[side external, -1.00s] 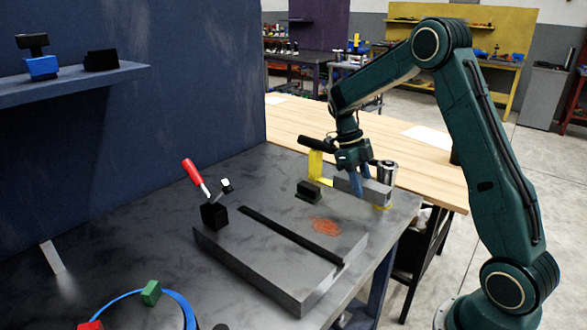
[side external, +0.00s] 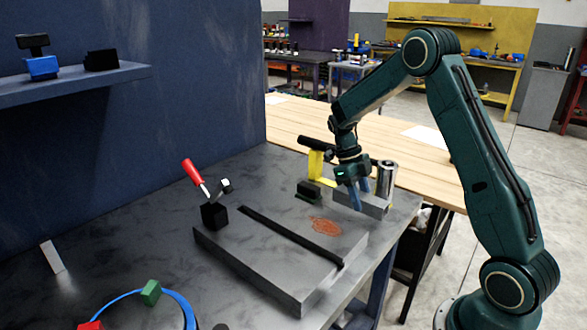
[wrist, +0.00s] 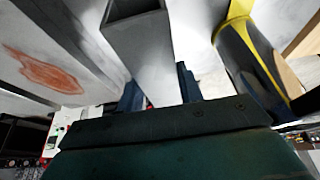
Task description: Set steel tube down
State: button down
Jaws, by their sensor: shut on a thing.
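The steel tube (side external: 373,205) is a grey, square-section bar low over the back right of the grey bench. Its hollow open end (wrist: 138,22) shows at the top of the wrist view. My gripper (side external: 360,193) is shut on the tube, with one blue finger on each side of it. In the wrist view the fingers of my gripper (wrist: 158,92) flank the tube. The fingers cover part of the tube in the side view. I cannot tell whether its underside touches the surface below.
A shiny cylinder (side external: 387,177) with yellow at its base stands close behind the tube. A yellow-and-black upright tool (side external: 316,163) stands at left. A slotted block (side external: 265,262) with a rust-coloured patch (side external: 325,226) lies in front. A red-handled clamp (side external: 191,174) stands at its left end.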

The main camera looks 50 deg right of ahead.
jog(key=shift+f, duration=1.85)
jog(key=shift+f, duration=0.1)
jog(key=c, duration=0.9)
grip_release()
jog(key=v, duration=1.2)
